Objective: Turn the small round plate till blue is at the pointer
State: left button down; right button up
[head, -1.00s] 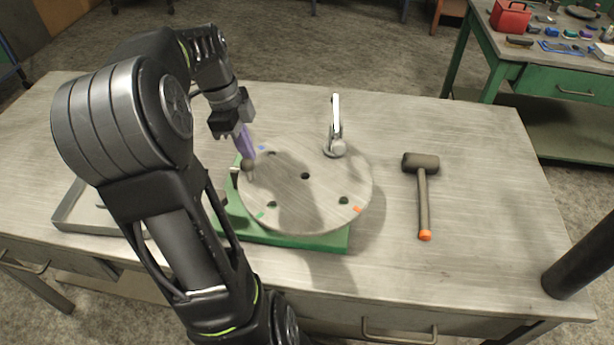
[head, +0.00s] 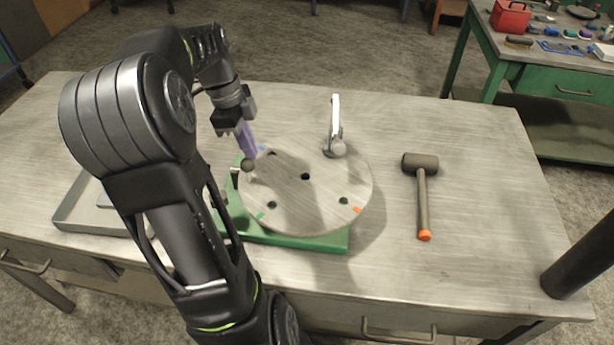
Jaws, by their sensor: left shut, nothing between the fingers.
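The round grey plate (head: 310,190) lies on a green base (head: 300,240) on the bench. Its rim carries a blue mark (head: 262,149) at upper left, a green mark (head: 260,216) at lower left and an orange mark (head: 357,210) at lower right. A dark round knob (head: 248,165) shows at the plate's left edge. My left gripper (head: 248,153), with purple fingers, is shut and empty, pointing down just above or against the knob; I cannot tell if it touches. I cannot make out the pointer for sure. My right gripper is not in view.
A silver upright lever (head: 335,125) stands at the plate's far edge. A mallet (head: 421,190) lies to the right. A shallow metal tray (head: 85,228) sits at left, partly hidden by my arm. The bench's right side is mostly clear.

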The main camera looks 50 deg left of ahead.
pick_arm(q)
notch_tip(320, 180, up, 9)
jog(key=p, duration=0.6)
dwell(0.5)
